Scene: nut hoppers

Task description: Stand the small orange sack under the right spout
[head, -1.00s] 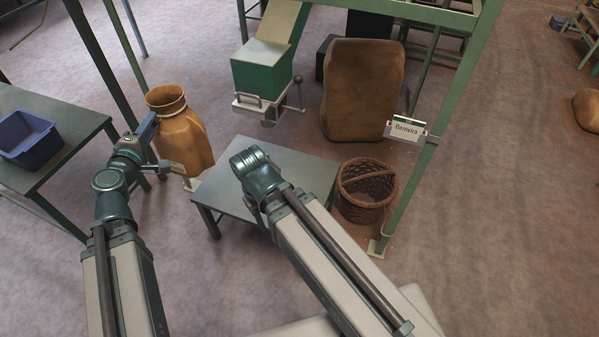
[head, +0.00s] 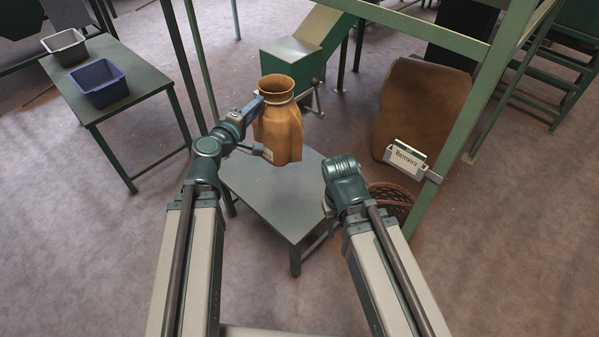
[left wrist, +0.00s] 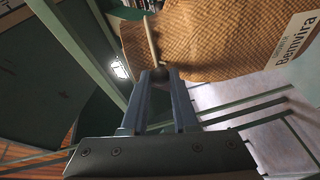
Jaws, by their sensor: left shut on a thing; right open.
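The orange-brown sack (head: 279,132) is upright with an open, gathered neck. My left gripper (head: 257,107) is shut on it from the left, just below the neck. In the left wrist view the sack's woven side (left wrist: 215,45) fills the top, with a printed label, and my left fingers (left wrist: 157,80) meet at its edge. The sack's base overlaps the low grey-green table (head: 275,190); I cannot tell whether it touches. A green hopper spout (head: 291,57) stands behind the sack, its lower part partly hidden. My right gripper (head: 341,165) is open and empty, right of the table.
A wicker basket (head: 392,197) is partly hidden by my right arm. A side table (head: 140,85) at left holds a blue bin (head: 100,84) and a grey bin (head: 65,47).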

